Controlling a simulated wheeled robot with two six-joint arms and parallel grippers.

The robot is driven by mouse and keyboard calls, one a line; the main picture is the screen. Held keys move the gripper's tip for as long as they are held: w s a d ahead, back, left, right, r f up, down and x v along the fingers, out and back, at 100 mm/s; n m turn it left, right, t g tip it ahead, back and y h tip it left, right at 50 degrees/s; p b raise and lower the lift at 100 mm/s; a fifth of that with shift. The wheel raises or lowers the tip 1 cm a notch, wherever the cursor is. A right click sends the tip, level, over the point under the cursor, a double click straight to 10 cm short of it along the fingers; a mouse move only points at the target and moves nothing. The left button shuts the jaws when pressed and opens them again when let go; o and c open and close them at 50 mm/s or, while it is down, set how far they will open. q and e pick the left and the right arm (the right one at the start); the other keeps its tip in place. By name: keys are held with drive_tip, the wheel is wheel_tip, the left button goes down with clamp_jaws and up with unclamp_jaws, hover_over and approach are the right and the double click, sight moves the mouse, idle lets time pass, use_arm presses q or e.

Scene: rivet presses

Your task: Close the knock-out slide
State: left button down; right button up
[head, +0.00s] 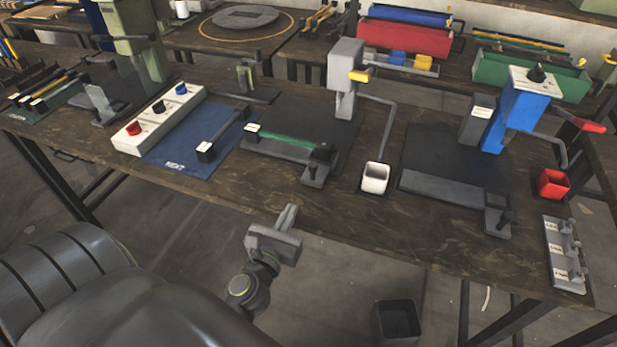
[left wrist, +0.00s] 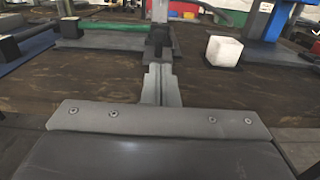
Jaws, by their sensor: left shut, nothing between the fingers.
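My left gripper (head: 291,217) is shut and empty, in front of the table's near edge and short of the grey press. The grey press (head: 345,75) stands on a dark base plate with a green-topped bar (head: 285,140). A dark block with a knob (head: 316,170) sits at the plate's front corner; it may be the knock-out slide. In the left wrist view this block (left wrist: 158,42) lies straight beyond my fingertips, apart from them. The blue press (head: 515,110) has a similar knobbed block (head: 498,219) at its front. I cannot tell how far either slide is open.
A white button box (head: 159,119) stands on the left. A grey rack with knobs (head: 566,255) lies at the right. The wooden front strip is mostly clear.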

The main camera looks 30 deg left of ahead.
use_arm(q)
approach(324, 145)
drive_tip(key=v, duration=0.3)
drive_tip(key=shift+s+p, duration=0.3)
drive_tip(key=shift+p, duration=0.05)
drive_tip(key=shift+w, duration=0.1)
drive_tip(key=shift+w, duration=0.25)
drive_tip(key=b+x, duration=0.2)
drive_tip(key=x, duration=1.2)
drive_tip(key=shift+w, duration=0.15)
drive_tip(key=shift+w+a, duration=0.1)
drive_tip(key=shift+w, duration=0.1)
drive_tip(key=shift+r, duration=0.3)
